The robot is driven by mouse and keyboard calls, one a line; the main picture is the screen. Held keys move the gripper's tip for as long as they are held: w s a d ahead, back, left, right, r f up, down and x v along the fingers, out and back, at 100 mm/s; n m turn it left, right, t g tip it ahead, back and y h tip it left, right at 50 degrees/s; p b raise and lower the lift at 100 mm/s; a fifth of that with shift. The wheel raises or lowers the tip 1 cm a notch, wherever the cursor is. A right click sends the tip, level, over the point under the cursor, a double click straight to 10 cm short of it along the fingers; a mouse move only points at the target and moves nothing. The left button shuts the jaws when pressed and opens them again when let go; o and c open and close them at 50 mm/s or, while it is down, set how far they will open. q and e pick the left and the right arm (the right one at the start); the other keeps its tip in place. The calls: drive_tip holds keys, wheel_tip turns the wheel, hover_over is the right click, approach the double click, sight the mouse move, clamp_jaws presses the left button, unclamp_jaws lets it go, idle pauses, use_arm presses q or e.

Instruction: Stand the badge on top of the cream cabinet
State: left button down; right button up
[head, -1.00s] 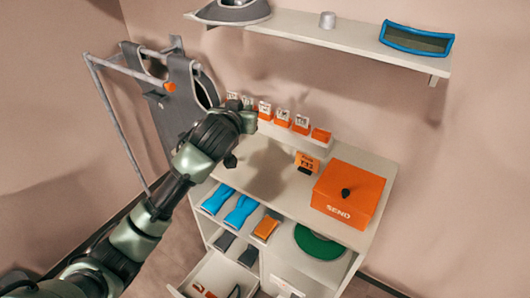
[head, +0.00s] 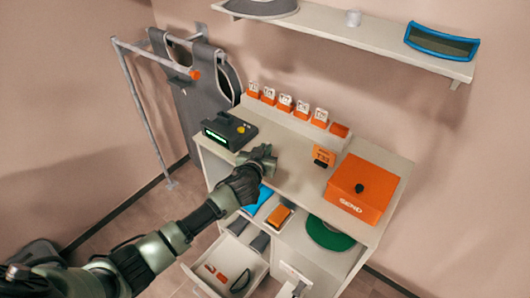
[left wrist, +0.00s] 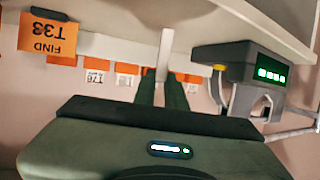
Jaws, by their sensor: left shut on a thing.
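My left gripper (head: 265,155) is at the front part of the cream cabinet (head: 290,163), just right of the black reader. In the left wrist view its two dark fingers (left wrist: 163,92) are shut on a thin pale piece, seen edge-on, which I take to be the badge (left wrist: 165,55). Its face and any number are hidden. In the head view the gripper covers the badge, and I cannot tell whether it touches the cabinet top.
The black reader (head: 230,130) has a green display and yellow button. An orange box (head: 362,188) stands at right. A drawer (head: 225,265) is open below.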

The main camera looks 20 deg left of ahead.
use_arm(q)
drive_tip(key=shift+w+f, duration=0.1)
drive_tip(key=shift+f, duration=0.75)
drive_tip(key=shift+f, duration=0.15)
drive_tip(key=c, duration=1.5)
unclamp_jaws()
drive_tip(key=shift+o, duration=0.2)
